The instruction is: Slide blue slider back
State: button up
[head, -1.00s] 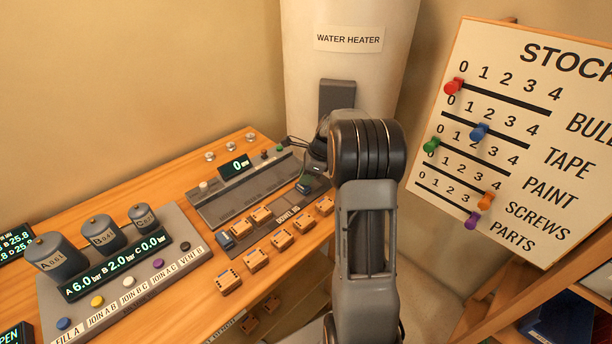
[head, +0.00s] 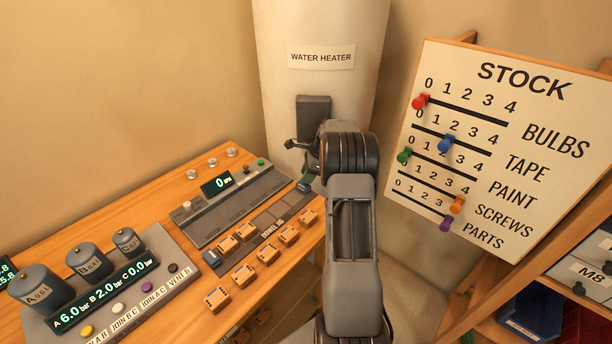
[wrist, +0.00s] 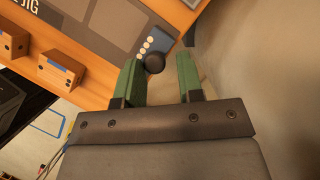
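A blue block (wrist: 157,38) with several pale dots and a black knob (wrist: 152,63) shows in the wrist view beside the grey jig plate. My gripper (wrist: 160,80) has its two green fingers apart, one on each side of the knob. The knob is nearer the left finger and does not fill the gap; whether it touches is unclear. In the head view my gripper (head: 304,184) is at the far right end of the dowel jig (head: 262,232), partly hidden by my arm. A blue-grey block (head: 211,258) sits at the jig's near left end. A blue peg (head: 445,143) is on the stock board.
The stock board (head: 490,150) stands right, with red, green, orange and purple pegs. The water heater (head: 320,80) rises behind my arm. Several wooden blocks (head: 244,275) line the bench's near edge. A grey console (head: 112,300) with tanks and buttons stands left.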

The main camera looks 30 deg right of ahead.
jog(key=shift+o, duration=1)
jog(key=shift+a, duration=0.15)
jog(key=v, duration=1.3)
jog(key=shift+d+r, duration=0.25)
jog(key=shift+r, duration=0.05)
jog(key=shift+s, duration=0.15)
